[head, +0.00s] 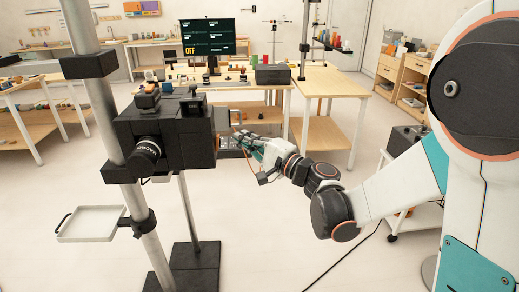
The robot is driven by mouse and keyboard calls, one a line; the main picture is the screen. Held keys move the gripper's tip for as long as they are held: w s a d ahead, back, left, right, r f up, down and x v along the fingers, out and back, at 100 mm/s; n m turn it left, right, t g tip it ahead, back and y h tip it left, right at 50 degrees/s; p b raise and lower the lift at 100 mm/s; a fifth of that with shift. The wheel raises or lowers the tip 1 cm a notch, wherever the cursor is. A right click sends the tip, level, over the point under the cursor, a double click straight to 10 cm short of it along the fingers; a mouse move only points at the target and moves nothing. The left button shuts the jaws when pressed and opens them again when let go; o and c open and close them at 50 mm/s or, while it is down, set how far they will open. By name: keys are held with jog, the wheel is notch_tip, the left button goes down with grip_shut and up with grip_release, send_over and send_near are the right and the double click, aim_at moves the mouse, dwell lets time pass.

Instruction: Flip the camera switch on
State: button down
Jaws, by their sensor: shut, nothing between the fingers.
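A black box-shaped camera (178,132) with a round lens at its front left is mounted between metal poles in the left half of the head view. A small side panel (227,146) shows at its right side. My gripper (243,139) is shut and empty, right beside that panel. I cannot tell whether its fingertips touch it. The switch itself is too small or hidden to make out. A dark monitor (208,38) behind the camera shows the word "OFF" in yellow letters.
Wooden tables (330,82) stand behind. A black cable runs over the floor. The floor in front is mostly clear.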

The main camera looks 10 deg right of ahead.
aim_at(217, 142)
jog(key=a, duration=0.3)
jog(key=shift+s+r+b, duration=0.1)
jog(key=shift+r+b, duration=0.2)
